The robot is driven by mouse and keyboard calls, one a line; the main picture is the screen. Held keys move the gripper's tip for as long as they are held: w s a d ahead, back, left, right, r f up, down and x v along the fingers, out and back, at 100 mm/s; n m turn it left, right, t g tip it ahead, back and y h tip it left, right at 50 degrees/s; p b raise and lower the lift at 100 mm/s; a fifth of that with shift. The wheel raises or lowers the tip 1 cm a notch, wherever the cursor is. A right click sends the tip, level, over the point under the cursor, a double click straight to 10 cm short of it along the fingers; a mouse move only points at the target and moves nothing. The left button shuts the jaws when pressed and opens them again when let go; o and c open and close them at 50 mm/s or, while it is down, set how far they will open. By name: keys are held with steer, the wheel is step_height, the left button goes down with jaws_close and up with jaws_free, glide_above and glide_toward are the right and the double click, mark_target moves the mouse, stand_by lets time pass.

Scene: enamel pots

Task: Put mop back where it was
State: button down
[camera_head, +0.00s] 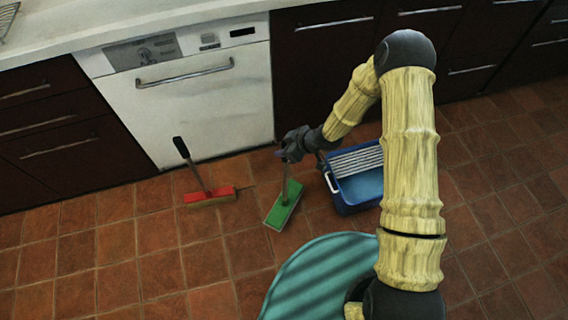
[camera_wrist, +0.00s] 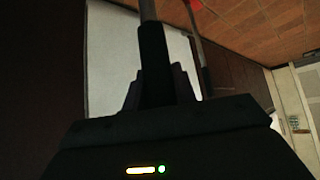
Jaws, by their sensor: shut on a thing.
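The mop (camera_head: 284,204) has a flat green head that rests on or just above the tiled floor; I cannot tell which. Its handle rises from the head into my gripper (camera_head: 293,146), and the mop stands a little tilted. In the wrist view my gripper (camera_wrist: 160,88) is shut around the dark handle (camera_wrist: 152,50). The handle's top end is hidden by my gripper in the head view. A blue bucket (camera_head: 341,203) with a striped wringer stands on the floor just right of the mop, partly behind my arm.
A red broom (camera_head: 208,195) with a black-tipped handle stands on the floor left of the mop. A white dishwasher (camera_head: 190,95) and dark cabinets (camera_head: 325,75) line the back. Tiled floor (camera_head: 120,245) is clear at the front left.

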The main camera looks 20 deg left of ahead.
steer(key=shift+w+f, duration=0.1)
steer(key=shift+f, duration=0.3)
steer(key=shift+f+b, duration=0.5)
steer(key=shift+f, duration=1.5)
steer(key=c, duration=1.1)
jaws_free()
steer(key=p+v, duration=0.2)
steer(key=v, duration=1)
steer(key=shift+p, duration=0.4)
